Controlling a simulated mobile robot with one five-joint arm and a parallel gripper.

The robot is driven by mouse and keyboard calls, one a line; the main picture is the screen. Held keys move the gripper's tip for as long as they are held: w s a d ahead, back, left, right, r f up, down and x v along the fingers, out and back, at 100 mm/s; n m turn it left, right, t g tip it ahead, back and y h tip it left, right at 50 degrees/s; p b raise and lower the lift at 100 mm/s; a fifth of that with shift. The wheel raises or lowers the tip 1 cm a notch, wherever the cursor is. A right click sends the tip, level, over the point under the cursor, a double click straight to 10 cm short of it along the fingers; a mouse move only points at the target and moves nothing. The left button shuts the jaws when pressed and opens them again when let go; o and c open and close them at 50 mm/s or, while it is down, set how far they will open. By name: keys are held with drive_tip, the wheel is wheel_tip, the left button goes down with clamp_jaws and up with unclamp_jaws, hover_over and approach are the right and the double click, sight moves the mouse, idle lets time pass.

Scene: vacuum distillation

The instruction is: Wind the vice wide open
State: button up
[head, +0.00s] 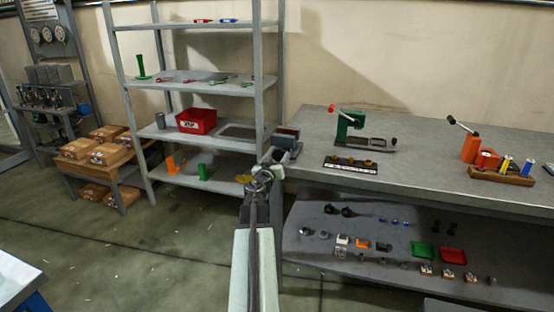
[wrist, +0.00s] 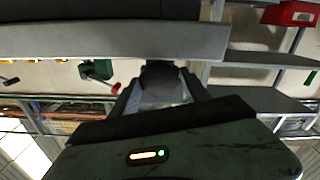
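The grey vice (head: 287,138) sits at the left end of the workbench, beside the shelf rack. Its handle cannot be made out clearly. My gripper (head: 262,182) is at the tip of my outstretched arm, just left of the bench's end and lower in the picture than the vice. In the wrist view, which is upside down, the two dark fingers of my gripper (wrist: 161,100) stand apart. A dark and pale grey shape shows between and beyond them; I cannot tell for sure whether it is the vice. I see nothing clearly held.
The bench (head: 415,190) carries a green press (head: 350,125), a dark tray (head: 350,165) and an orange device (head: 478,150). Its lower shelf holds many small parts. The shelf rack (head: 190,88) with a red bin (head: 196,121) stands close on the left. The floor at left is open.

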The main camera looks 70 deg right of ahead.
drive_tip(key=shift+n, duration=1.7)
drive_tip(key=o, duration=1.3)
drive_tip(key=shift+o, duration=0.2)
